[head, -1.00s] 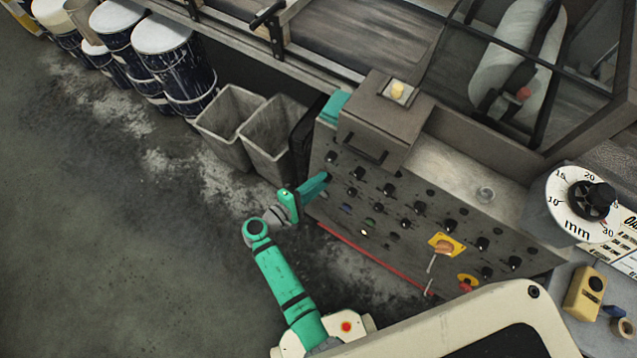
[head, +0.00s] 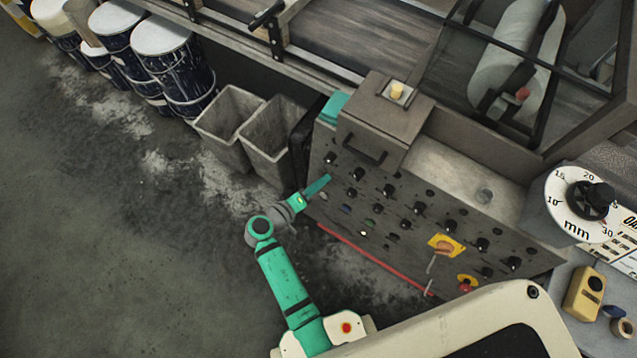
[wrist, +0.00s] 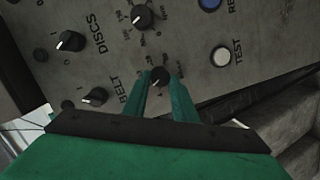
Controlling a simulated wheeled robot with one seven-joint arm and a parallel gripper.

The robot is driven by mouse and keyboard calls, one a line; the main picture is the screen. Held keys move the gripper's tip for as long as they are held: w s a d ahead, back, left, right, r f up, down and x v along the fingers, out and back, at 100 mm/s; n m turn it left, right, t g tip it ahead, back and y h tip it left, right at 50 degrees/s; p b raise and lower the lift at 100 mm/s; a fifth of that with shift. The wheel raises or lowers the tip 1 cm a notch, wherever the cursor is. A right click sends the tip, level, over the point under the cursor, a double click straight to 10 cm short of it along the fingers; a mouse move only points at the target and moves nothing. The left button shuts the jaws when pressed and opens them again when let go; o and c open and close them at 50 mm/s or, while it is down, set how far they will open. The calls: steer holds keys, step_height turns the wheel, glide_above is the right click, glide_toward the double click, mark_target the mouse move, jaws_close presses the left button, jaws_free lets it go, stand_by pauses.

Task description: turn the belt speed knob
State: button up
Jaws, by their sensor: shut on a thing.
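The belt speed knob (wrist: 159,77) is a small black dial with a pale pointer line on the grey panel, beside the word BELT in the wrist view. My green gripper (wrist: 160,82) has one finger on each side of this knob and is shut on it. The fingers hide part of its sides and scale. In the head view my gripper (head: 326,181) reaches the left end of the control panel (head: 330,212), where the knob itself is too small and covered to make out.
Close by in the wrist view are a switch (wrist: 97,97) left of BELT, a DISCS switch (wrist: 70,41), another dial (wrist: 143,17), a white TEST button (wrist: 221,56) and a blue button (wrist: 209,4). Grey bins (head: 272,137) stand behind the panel's left end.

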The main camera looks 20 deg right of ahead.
steer(key=shift+s+d+f, duration=0.1)
steer(key=shift+f, duration=0.05)
stand_by(0.3)
steer(key=o, duration=1)
steer(key=shift+o, duration=0.2)
steer(key=v, duration=1.1)
steer(key=shift+d, duration=0.1)
